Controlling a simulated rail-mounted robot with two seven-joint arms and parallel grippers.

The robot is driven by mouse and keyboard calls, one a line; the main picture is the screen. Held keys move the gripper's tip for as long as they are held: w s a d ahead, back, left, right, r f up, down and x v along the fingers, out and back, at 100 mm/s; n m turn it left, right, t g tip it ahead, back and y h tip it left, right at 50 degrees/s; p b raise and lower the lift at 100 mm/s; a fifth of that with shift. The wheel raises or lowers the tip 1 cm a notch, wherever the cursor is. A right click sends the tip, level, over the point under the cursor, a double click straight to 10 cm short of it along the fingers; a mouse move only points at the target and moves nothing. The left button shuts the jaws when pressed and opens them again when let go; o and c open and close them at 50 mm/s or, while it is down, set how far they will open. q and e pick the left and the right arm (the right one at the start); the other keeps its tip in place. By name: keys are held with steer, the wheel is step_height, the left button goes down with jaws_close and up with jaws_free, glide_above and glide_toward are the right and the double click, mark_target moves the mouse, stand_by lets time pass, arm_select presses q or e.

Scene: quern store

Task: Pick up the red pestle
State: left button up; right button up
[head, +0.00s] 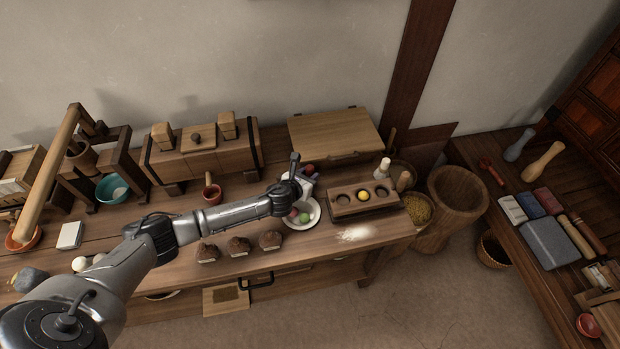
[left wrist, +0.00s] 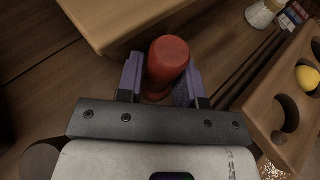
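The red pestle (left wrist: 167,62) stands between the two purple-padded fingers of my left gripper (left wrist: 164,80) in the left wrist view. The left finger is close against it. Part of the right pad's inner face shows beside it, so the fingers look open around it. In the head view my left gripper (head: 298,182) is over the table, beside a white plate, and a bit of red (head: 309,169) shows just past it. The gripper hides most of that spot. My right gripper is in neither view.
A block with round hollows (head: 345,205) and a yellow ball (head: 363,196) stands just right of the gripper. The plate (head: 304,226) holds coloured balls. A wooden lidded box (head: 335,135) lies behind. Small brown lumps (head: 239,246) line the front edge.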

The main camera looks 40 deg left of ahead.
arm_select(q)
steer(key=shift+c, duration=0.5)
steer(key=c, duration=0.5)
steer(key=shift+o, duration=0.2)
